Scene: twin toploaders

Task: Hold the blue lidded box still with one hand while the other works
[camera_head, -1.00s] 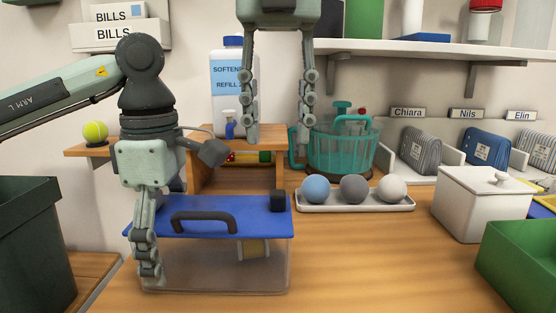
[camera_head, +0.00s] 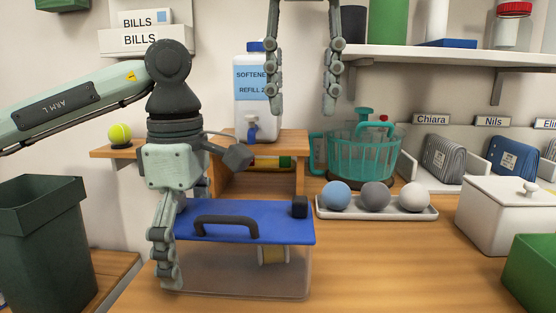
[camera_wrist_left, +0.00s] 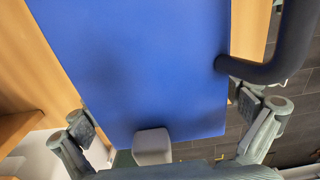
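The clear box (camera_head: 230,272) with the blue lid (camera_head: 275,228) stands on the table; its lid lies on top and carries a dark handle (camera_head: 228,228). Something yellowish shows inside. My left gripper (camera_head: 175,275) points down at the box's left end, one finger at its near left corner. In the left wrist view, my left gripper (camera_wrist_left: 172,122) has one finger on each side of the blue lid (camera_wrist_left: 140,60); whether the pads press on the box is unclear. My right gripper (camera_head: 303,100) is open and empty, in the air above and behind the box.
A tray (camera_head: 360,213) with three balls lies right of the box, with a teal basket (camera_head: 365,150) behind. A white lidded container (camera_head: 500,220) and a green bin (camera_head: 535,270) stand further right. A dark bin (camera_head: 40,240) is at left. Front table is clear.

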